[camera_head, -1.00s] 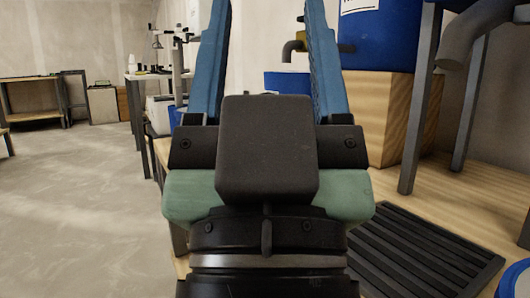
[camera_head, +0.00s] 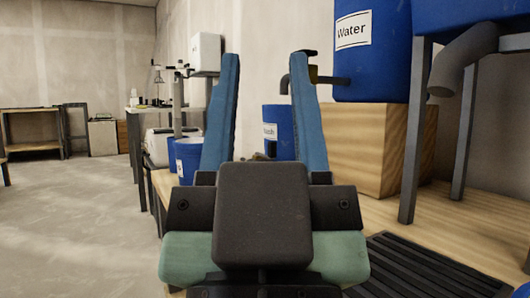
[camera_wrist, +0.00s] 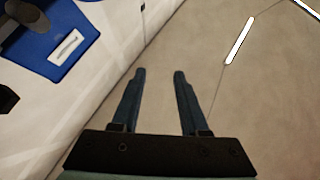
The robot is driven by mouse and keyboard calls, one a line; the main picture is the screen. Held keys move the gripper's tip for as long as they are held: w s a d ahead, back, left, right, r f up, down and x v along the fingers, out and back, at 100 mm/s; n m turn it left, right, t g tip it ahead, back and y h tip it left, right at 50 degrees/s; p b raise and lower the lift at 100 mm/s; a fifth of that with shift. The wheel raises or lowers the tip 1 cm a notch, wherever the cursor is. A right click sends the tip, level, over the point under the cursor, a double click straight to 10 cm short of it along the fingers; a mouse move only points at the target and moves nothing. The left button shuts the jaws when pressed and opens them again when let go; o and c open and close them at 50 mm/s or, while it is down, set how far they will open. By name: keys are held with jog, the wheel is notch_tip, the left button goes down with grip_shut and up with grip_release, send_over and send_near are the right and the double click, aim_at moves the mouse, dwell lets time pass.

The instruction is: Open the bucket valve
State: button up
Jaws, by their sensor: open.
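The blue water bucket (camera_head: 385,60), labelled "Water", stands on a wooden block right of my gripper. A grey curved spout (camera_head: 286,84) hangs from the valve's left end. My right finger hides part of the valve and pipe. My gripper (camera_head: 266,57) is open and empty, its fingers pointing up and away. It also shows open in the wrist view (camera_wrist: 160,73), with nothing between the fingers. I cannot tell how far the valve is from the fingers.
A smaller blue bucket (camera_head: 280,132) sits below the spout. The wooden block (camera_head: 370,150) and a black slatted mat (camera_head: 425,265) are on the bench at right, beside a metal-legged stand (camera_head: 416,135). Open floor (camera_head: 75,220) lies at left.

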jog(key=shift+r+p, duration=0.35)
jog(key=shift+r, duration=0.15)
jog(key=shift+c, duration=1.2)
notch_tip(320, 180, up, 3)
jog(key=p, duration=0.3)
jog(key=shift+r, duration=0.15)
grip_shut()
notch_tip(320, 180, up, 28)
jog(key=p, duration=2.8)
